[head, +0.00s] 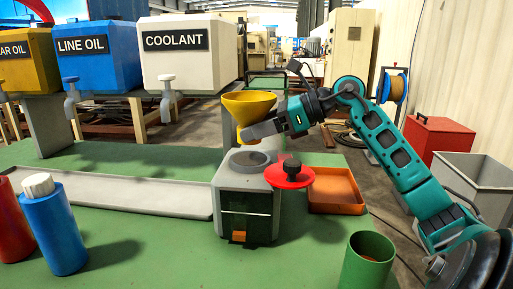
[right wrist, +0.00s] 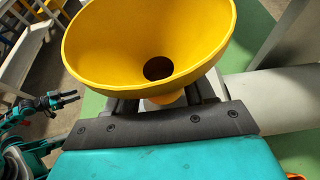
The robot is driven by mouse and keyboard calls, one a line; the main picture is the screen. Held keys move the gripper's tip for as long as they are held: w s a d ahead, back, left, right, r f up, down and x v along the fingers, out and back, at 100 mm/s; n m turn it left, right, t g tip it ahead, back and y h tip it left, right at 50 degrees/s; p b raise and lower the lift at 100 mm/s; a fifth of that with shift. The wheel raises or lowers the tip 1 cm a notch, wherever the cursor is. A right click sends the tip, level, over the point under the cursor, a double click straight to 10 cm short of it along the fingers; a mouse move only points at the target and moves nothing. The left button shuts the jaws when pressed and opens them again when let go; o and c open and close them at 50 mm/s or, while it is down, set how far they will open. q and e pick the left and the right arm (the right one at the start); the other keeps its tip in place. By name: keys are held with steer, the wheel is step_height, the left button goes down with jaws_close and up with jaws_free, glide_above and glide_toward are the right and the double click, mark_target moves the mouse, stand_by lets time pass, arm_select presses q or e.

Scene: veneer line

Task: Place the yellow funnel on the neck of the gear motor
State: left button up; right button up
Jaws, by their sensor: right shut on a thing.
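The yellow funnel (head: 248,103) is upright, wide mouth up, above the gear motor. My right gripper (head: 244,134) is shut on its lower part. In the right wrist view the funnel's bowl (right wrist: 150,40) and dark hole show, but the bowl hides most of the grip. The gear motor (head: 232,200) is a grey box with a dark front window on the green table. Its round open neck (head: 248,161) is on top, below the funnel and apart from it.
An orange tray (head: 335,205) is to the right, a green cup (head: 368,262) in front. A blue bottle (head: 55,228) and long grey tray (head: 130,193) are at left, below the oil and coolant tanks (head: 187,62).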

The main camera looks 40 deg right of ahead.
mark_target(257, 158)
steer(key=shift+f, duration=1.85)
steer(key=shift+f+b, duration=0.15)
steer(key=shift+b, duration=0.25)
steer(key=o, duration=1)
steer(key=shift+r, duration=0.2)
steer(key=shift+s+d, duration=0.2)
steer(key=v, duration=1.1)
steer(key=shift+s+r, duration=0.1)
steer(key=shift+s, duration=0.1)
